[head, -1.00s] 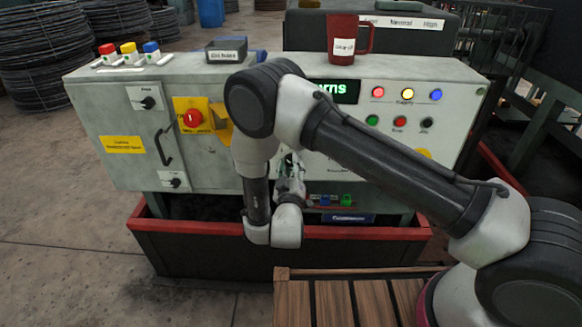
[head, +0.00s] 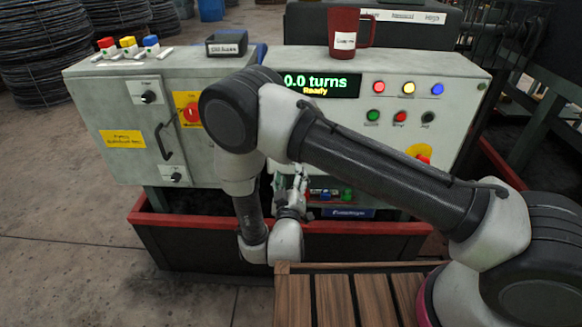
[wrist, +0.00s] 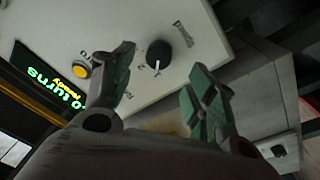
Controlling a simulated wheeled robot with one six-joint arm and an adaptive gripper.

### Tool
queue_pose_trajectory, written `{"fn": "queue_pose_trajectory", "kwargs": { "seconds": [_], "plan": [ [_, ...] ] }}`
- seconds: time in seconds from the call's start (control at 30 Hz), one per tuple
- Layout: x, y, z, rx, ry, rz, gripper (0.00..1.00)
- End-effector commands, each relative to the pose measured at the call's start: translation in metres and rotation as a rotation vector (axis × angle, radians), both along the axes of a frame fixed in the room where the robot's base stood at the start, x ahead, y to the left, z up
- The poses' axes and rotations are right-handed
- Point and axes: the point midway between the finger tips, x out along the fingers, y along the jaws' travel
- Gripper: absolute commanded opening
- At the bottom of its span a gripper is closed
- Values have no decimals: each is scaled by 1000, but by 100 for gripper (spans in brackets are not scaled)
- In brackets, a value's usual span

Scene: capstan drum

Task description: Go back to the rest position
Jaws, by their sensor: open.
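My gripper (wrist: 160,95) is open and empty in the wrist view. Its two green-padded fingers stand apart, with the white panel face behind them. In the head view my gripper (head: 293,185) is small and partly hidden by my arm, in front of the lower part of the control panel (head: 455,90). The wrist view shows a black selector knob (wrist: 158,54) and a yellow button (wrist: 81,71) on that panel. The display (head: 318,84) reads "0.0 turns" and "Ready". My arm hides part of the panel's middle.
A dark red mug (head: 344,32) and a small dark tray (head: 227,43) stand on top of the console. A red-rimmed bin (head: 170,240) lies below it. A slatted wooden surface (head: 350,295) is at the front. Open floor (head: 60,250) is on the left.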

Motion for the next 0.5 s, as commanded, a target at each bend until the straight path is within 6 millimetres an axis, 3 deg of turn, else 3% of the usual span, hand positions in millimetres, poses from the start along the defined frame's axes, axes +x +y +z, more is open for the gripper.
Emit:
{"fn": "queue_pose_trajectory", "kwargs": {
  "seconds": [0.13, 0.5],
  "plan": [
    [-9, 0, -1, 0, 0, 0, 57],
    [-10, 0, -1, 0, -1, -1, 57]
  ]
}}
